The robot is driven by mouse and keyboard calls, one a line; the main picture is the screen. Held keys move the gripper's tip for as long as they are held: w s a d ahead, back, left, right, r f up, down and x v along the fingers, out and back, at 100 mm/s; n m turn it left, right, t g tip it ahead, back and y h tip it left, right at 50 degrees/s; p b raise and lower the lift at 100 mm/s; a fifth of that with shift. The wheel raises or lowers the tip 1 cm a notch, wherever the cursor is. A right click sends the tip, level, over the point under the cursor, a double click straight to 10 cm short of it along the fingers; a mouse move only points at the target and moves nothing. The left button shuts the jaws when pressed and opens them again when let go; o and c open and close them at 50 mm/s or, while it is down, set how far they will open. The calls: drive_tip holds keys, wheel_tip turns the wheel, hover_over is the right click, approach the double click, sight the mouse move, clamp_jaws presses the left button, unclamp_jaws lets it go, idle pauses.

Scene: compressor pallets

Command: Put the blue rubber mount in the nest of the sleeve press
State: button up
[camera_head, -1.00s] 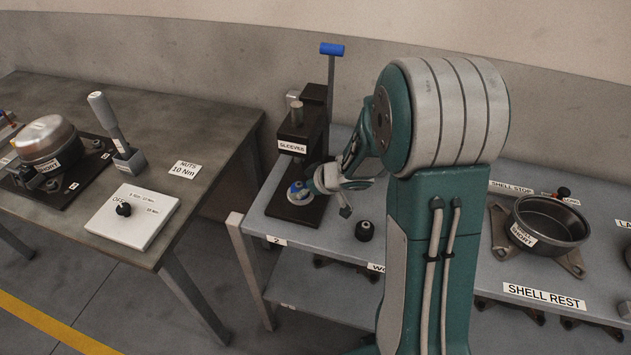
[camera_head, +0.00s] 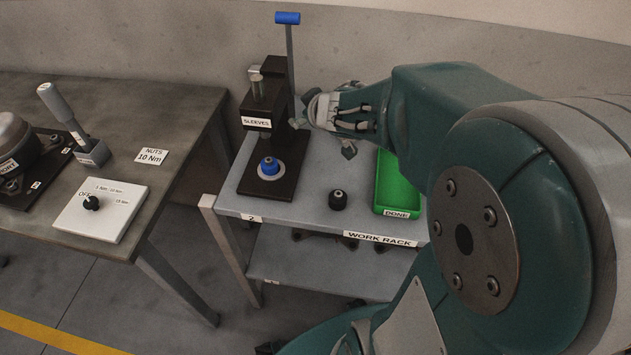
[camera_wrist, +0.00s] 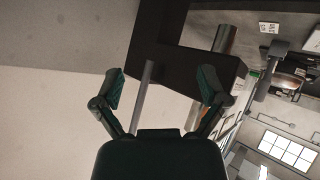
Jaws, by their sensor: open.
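The blue rubber mount (camera_head: 269,167) sits upright on the pale round nest (camera_head: 258,171) at the base of the sleeve press (camera_head: 263,112). The press is black, carries a SLEEVES label and has a lever with a blue handle (camera_head: 287,18). My gripper (camera_head: 306,112) is open and empty, beside the press column on its right and above the mount, apart from it. In the wrist view my two fingers (camera_wrist: 160,88) are spread, with the grey lever rod (camera_wrist: 146,95) and the dark press body (camera_wrist: 190,60) showing between and beyond them. The mount is not visible there.
A black mount (camera_head: 338,200) stands on the work rack (camera_head: 310,222) right of the press. A green DONE tray (camera_head: 384,182) lies farther right, partly behind my arm. On the left table are a white dial box (camera_head: 103,208) and a tool in a holder (camera_head: 72,125).

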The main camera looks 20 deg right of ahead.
drive_tip(key=s+r+m+g+h, duration=0.2)
drive_tip(key=s+r+m+h, duration=0.25)
drive_tip(key=s, duration=0.55)
drive_tip(key=s+a+f+g+y, duration=0.1)
drive_tip(key=s+a+g+y, duration=0.2)
drive_tip(key=s+a, duration=0.5)
drive_tip(key=s+y, duration=0.1)
drive_tip(key=s, duration=0.3)
drive_tip(key=shift+g, duration=0.3)
